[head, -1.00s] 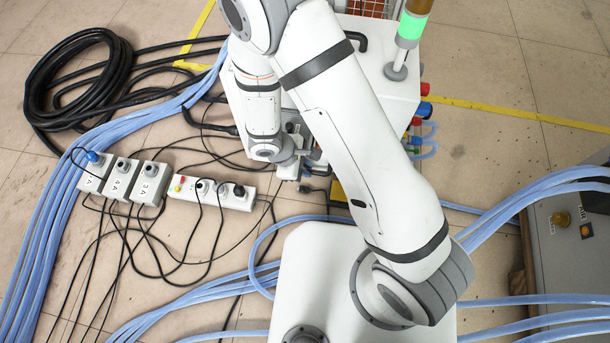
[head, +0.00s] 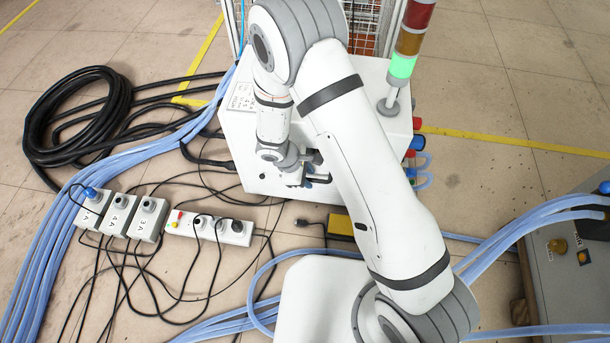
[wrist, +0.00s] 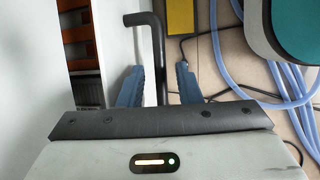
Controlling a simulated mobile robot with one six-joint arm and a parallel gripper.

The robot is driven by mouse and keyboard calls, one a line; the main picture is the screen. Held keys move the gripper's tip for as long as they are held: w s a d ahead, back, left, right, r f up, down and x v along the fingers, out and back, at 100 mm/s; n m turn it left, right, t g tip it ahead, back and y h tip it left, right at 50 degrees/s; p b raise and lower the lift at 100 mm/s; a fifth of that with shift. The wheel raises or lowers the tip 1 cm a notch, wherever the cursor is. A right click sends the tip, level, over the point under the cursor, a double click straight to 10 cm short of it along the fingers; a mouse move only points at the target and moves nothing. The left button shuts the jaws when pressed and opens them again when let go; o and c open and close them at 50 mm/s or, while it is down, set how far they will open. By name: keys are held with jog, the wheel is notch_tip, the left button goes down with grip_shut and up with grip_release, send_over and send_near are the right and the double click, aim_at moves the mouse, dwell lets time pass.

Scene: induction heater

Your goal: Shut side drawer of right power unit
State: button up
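The power unit (head: 235,125) in the head view is a white cabinet with a light tower (head: 402,66) on top, lit green. My gripper (head: 317,174) is low at its near face, partly hidden by my arm. In the wrist view my gripper (wrist: 158,88) has two blue fingers standing apart. A black bent bar handle (wrist: 153,55) reaches down between them, with no clear contact on either side. A white panel (wrist: 115,40) lies behind the handle. Left of it is a dark gap with orange-brown slats (wrist: 76,40). I cannot tell how far the drawer is open.
A yellow block (head: 341,225) lies on the floor near the cabinet. Grey numbered boxes (head: 118,215) and a white socket strip (head: 208,227) lie to the left among black cables. Blue hoses (head: 80,220) cross the floor. A grey cabinet (head: 570,260) stands at the right.

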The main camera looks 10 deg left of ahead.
jog(key=shift+a+r, duration=0.15)
jog(key=shift+r, duration=0.15)
jog(key=p+v, duration=0.3)
jog(key=v, duration=0.4)
jog(key=shift+r, duration=0.1)
